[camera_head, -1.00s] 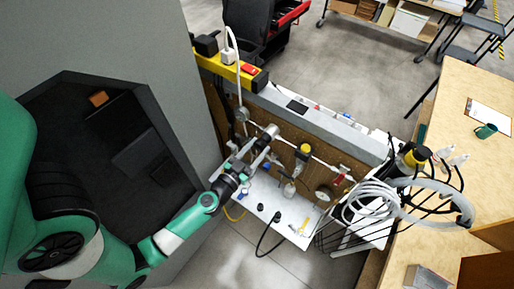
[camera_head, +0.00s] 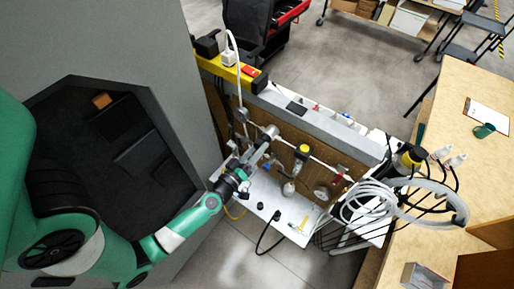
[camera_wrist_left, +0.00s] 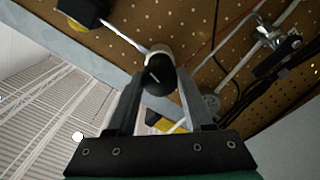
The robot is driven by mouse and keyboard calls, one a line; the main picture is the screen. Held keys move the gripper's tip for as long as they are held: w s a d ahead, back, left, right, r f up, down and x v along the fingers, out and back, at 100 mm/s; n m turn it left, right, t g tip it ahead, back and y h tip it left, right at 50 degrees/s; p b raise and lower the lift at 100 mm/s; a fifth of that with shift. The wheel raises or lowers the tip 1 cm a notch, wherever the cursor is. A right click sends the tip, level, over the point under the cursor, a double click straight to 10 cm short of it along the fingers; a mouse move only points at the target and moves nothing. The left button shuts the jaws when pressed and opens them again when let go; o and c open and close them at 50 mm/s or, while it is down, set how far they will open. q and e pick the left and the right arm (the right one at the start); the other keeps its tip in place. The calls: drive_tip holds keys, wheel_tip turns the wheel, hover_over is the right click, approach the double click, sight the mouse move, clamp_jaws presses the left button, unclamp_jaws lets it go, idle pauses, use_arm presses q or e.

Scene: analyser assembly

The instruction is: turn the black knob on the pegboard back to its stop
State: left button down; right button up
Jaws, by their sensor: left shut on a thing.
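The black knob (camera_wrist_left: 158,79) sits on the front of a pale round fitting on the brown pegboard (camera_wrist_left: 205,42). In the left wrist view it is between the tips of my left gripper (camera_wrist_left: 159,88), which is shut on it. The knob's face has a light mark. In the head view my left gripper (camera_head: 262,146) reaches up to the pegboard (camera_head: 318,155) at a grey fitting; the knob itself is hard to make out there. My right gripper is not in view.
A thin pipe with a yellow-topped part (camera_head: 303,151) and a round gauge (camera_head: 321,192) runs right of my gripper. A white shelf (camera_head: 268,193) with small parts lies below. Coiled white hose (camera_head: 372,197) hangs at the right. A yellow power strip (camera_head: 221,69) is above.

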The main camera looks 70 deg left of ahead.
use_arm(q)
drive_tip(key=n, duration=0.4)
drive_tip(key=shift+n, duration=0.3)
drive_tip(key=n, duration=1.1)
drive_tip(key=shift+b, duration=0.3)
drive_tip(key=n, duration=0.5)
drive_tip(key=shift+c, duration=1.4)
unclamp_jaws()
